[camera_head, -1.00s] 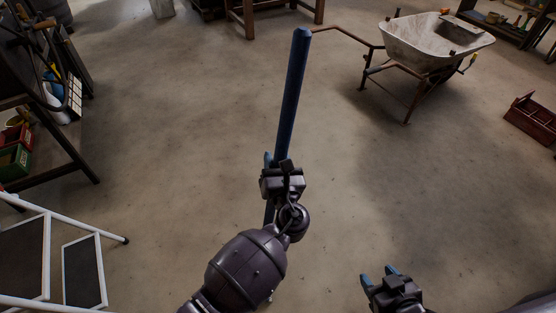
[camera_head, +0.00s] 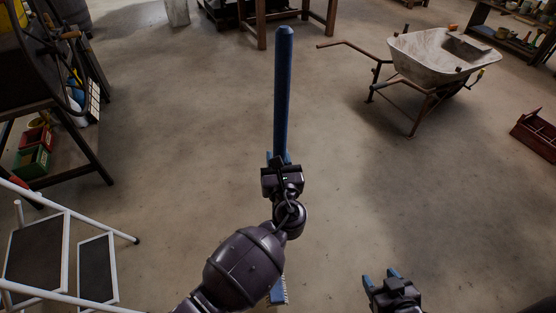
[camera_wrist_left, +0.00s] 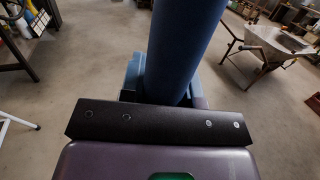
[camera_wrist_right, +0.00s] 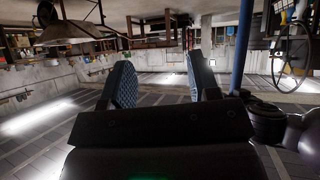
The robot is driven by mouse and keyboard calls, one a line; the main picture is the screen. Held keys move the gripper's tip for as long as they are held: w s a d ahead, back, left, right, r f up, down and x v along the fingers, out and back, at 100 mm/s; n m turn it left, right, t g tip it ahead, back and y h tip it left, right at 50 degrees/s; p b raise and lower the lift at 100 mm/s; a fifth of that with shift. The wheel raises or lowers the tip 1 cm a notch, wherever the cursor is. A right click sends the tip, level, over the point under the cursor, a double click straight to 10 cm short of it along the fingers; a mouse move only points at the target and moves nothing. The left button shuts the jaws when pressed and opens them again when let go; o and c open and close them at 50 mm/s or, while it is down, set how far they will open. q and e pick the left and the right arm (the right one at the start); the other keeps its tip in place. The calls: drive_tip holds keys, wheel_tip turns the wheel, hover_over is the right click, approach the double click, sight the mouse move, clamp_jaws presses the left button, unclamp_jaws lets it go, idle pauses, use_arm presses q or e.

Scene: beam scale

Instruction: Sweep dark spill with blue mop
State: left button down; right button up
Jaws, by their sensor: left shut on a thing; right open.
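The blue mop's handle (camera_head: 283,90) stands nearly upright in the head view. My left gripper (camera_head: 281,162) is shut around it, and the handle fills the middle of the left wrist view (camera_wrist_left: 185,45). Part of the mop's lower end (camera_head: 277,293), with pale bristles, shows below my left forearm; the rest is hidden. My right gripper (camera_head: 381,276) is open and empty, low and to the right of the mop. In the right wrist view its blue-padded fingers (camera_wrist_right: 163,80) are apart, with the handle (camera_wrist_right: 242,45) beyond them. I cannot make out a distinct dark spill.
A wheelbarrow (camera_head: 430,58) stands at the back right, and a red toolbox (camera_head: 538,133) lies at the right edge. A white step stool (camera_head: 66,240) is at the lower left, near a dark workbench (camera_head: 75,145). The concrete floor between them is open.

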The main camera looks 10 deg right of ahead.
use_arm(q)
drive_tip(key=s+a+p, duration=0.1)
drive_tip(key=a+p, duration=0.4)
drive_tip(key=a, duration=1.1)
drive_tip(key=shift+a+r, duration=0.2)
drive_tip(key=shift+a, duration=0.05)
idle(0.5)
